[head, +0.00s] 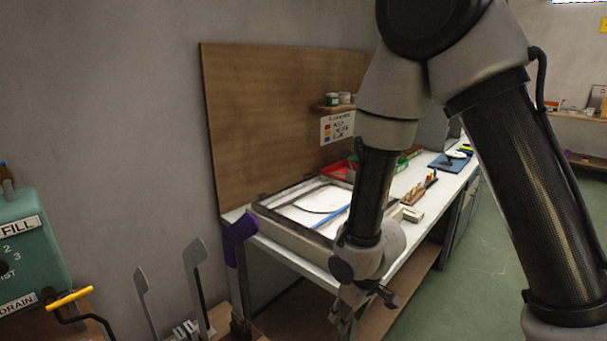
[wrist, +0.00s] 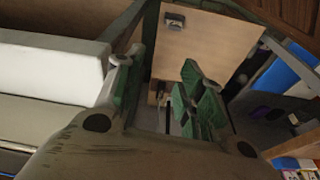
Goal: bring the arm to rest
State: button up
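My arm reaches down across the middle of the head view, its links hiding part of the bench behind. My gripper (head: 364,304) hangs at the lower end, in front of the white bench and apart from the purple sock. In the wrist view my gripper (wrist: 160,92) has its two green-padded fingers spread, with a clear gap and nothing held between them.
Bare grey boards (head: 195,258) stand upright at lower left, beside a teal machine (head: 22,245) with a yellow handle (head: 70,298). The white bench (head: 412,228) carries a framed tray (head: 285,232), a red bin (head: 337,170) and small items. Green floor (head: 490,260) is clear at right.

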jog(key=s+d+r+m+t+h, duration=0.1)
jog(key=s+d+r+m, duration=0.3)
jog(key=d+r, duration=0.9)
jog(key=s+d+r+m+t, duration=0.1)
jog(key=s+d+r+m, duration=0.3)
jog(key=s+d+r, duration=0.4)
jog(key=d+r, duration=0.5)
jog(key=r, duration=0.5)
jog(key=shift+h, duration=0.4)
